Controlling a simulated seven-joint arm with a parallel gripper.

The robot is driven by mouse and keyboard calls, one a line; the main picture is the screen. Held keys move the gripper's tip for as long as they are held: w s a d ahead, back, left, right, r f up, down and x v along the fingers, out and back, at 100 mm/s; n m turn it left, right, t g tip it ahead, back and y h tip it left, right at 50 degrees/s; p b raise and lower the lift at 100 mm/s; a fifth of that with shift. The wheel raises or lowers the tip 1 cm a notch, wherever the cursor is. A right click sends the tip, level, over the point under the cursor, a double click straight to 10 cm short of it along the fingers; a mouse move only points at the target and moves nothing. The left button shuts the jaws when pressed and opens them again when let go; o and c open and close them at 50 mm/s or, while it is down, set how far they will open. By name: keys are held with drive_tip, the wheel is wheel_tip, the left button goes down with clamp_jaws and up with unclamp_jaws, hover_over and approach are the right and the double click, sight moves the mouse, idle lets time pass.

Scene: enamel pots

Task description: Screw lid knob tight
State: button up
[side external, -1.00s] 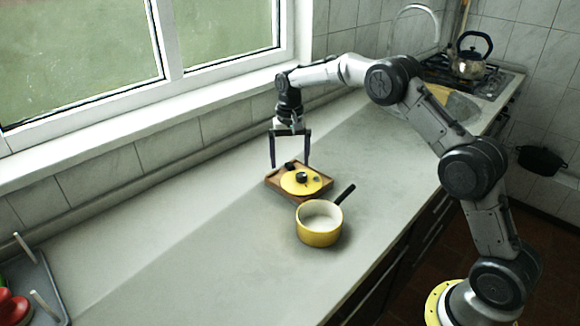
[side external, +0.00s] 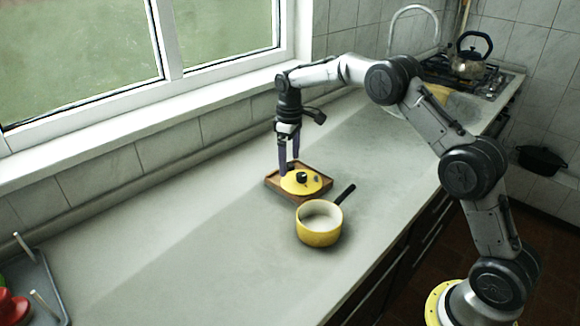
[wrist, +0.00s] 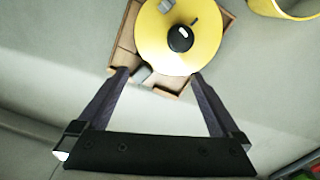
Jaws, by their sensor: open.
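The yellow lid (side external: 291,186) lies on a brown wooden tray (side external: 321,193) in the side view. Its black knob (side external: 302,177) stands at the middle of the lid. In the wrist view the lid (wrist: 152,42) and knob (wrist: 180,38) are beyond my fingertips. My gripper (side external: 289,168) is open and empty, pointing down at the tray's far-left side. Its fingertips (wrist: 158,76) are wide apart near the tray's edge, beside the knob and not around it. Whether the knob is tight cannot be told.
A yellow pot (side external: 319,232) with a dark handle stands just in front of the tray. A small grey block (wrist: 142,73) sits at the tray's edge between my fingertips. A grey rack with red things (side external: 30,285) is at far left.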

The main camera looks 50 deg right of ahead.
drive_tip(key=n, duration=0.4)
drive_tip(key=shift+n, duration=0.4)
drive_tip(key=shift+f, duration=0.75)
clamp_jaws()
drive_tip(key=shift+f, duration=0.1)
